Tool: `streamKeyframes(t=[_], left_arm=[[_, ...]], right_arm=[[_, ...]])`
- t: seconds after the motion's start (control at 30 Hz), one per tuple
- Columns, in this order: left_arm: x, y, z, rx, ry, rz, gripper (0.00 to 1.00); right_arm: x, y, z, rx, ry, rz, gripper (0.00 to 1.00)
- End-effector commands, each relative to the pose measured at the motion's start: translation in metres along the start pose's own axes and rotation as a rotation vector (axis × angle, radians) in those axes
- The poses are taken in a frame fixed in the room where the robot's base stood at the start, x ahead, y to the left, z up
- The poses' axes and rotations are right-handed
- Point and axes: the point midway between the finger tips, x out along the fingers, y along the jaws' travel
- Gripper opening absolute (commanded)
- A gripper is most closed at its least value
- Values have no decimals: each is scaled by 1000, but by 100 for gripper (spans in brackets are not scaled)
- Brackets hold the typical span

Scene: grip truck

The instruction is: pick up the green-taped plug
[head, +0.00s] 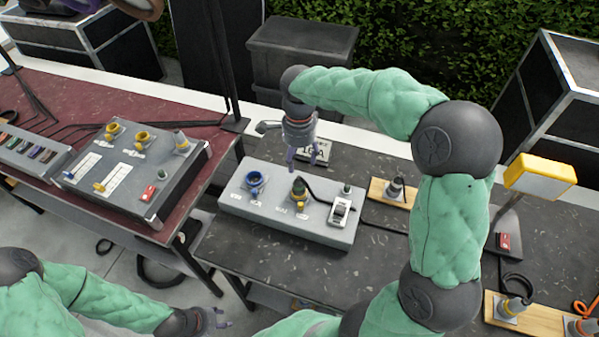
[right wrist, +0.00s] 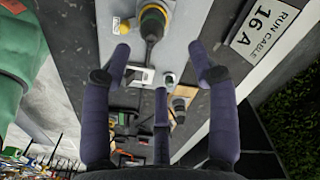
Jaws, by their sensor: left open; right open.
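A dark plug with a greenish tint and a yellow collar (head: 299,188) stands in the grey socket box (head: 240,202), with a black cable running right from it. In the right wrist view a plug with a yellow ring (right wrist: 152,22) shows beyond the fingertips. Green tape is too small to make out surely on any plug. My right gripper (head: 303,158) is open and empty, pointing down over the back edge of the box, apart from the plug. It also shows in the right wrist view (right wrist: 160,62). My left gripper (head: 219,318) is open and empty, low at the front.
The box also holds a blue socket (head: 255,182) and a white switch unit (head: 341,210). Another plug (head: 395,187) stands on a wooden board to the right. A yellow lamp (head: 540,176) is further right. A control console (head: 140,180) sits on the red table at left.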

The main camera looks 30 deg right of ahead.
Motion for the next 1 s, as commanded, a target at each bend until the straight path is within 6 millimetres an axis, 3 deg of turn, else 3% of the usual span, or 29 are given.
streamKeyframes(t=[0.3, 0.67, 1.0], left_arm=[[10, -4, 0, -1, -2, 0, 40], [15, -6, 0, -1, -1, 0, 40], [29, -10, -1, -1, -1, 0, 40]], right_arm=[[42, 1, 0, -1, 0, 3, 60], [65, 3, 2, -2, 0, 2, 60], [107, 9, 5, -1, 0, 2, 60]])
